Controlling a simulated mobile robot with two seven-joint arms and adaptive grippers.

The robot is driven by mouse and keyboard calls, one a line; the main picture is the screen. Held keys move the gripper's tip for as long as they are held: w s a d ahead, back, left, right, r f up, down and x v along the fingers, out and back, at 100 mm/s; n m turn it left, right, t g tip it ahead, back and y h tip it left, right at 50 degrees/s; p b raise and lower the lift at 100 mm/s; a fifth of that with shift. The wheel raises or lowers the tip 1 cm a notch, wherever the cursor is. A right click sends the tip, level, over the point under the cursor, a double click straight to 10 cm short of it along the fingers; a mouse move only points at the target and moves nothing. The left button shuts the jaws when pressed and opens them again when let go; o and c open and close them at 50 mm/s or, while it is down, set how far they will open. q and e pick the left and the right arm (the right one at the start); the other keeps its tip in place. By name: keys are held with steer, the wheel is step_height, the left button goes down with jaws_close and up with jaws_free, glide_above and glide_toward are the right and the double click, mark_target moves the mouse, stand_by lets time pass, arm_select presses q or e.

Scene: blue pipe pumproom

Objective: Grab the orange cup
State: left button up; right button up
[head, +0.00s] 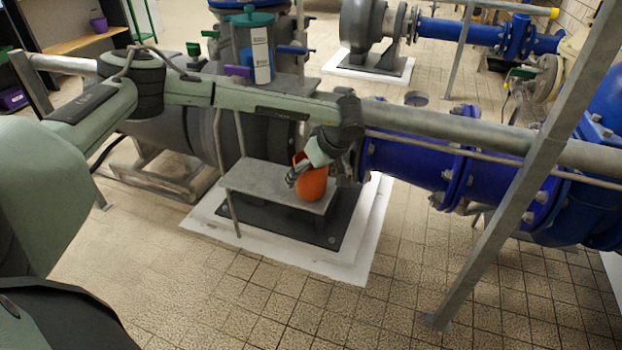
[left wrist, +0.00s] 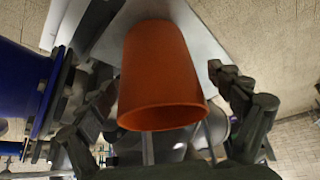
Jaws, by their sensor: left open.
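The orange cup (head: 312,184) stands on a small grey metal plate (head: 262,187) beside the pump in the head view. My left gripper (head: 298,172) is at the cup, reaching down from above and partly covering its upper part. In the left wrist view the cup (left wrist: 160,70) fills the middle, its open rim toward the camera. The open fingers of my left gripper (left wrist: 165,110) are on either side of the cup. My right gripper is not in view.
A grey handrail pipe (head: 450,133) runs across above the plate, and a slanted metal post (head: 510,190) stands at right. A blue pipe (head: 410,162) lies right of the plate. Tiled floor (head: 290,310) in front is clear.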

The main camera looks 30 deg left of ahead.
arm_select(q)
steer(key=shift+f, duration=0.1)
steer(key=c, duration=1.3)
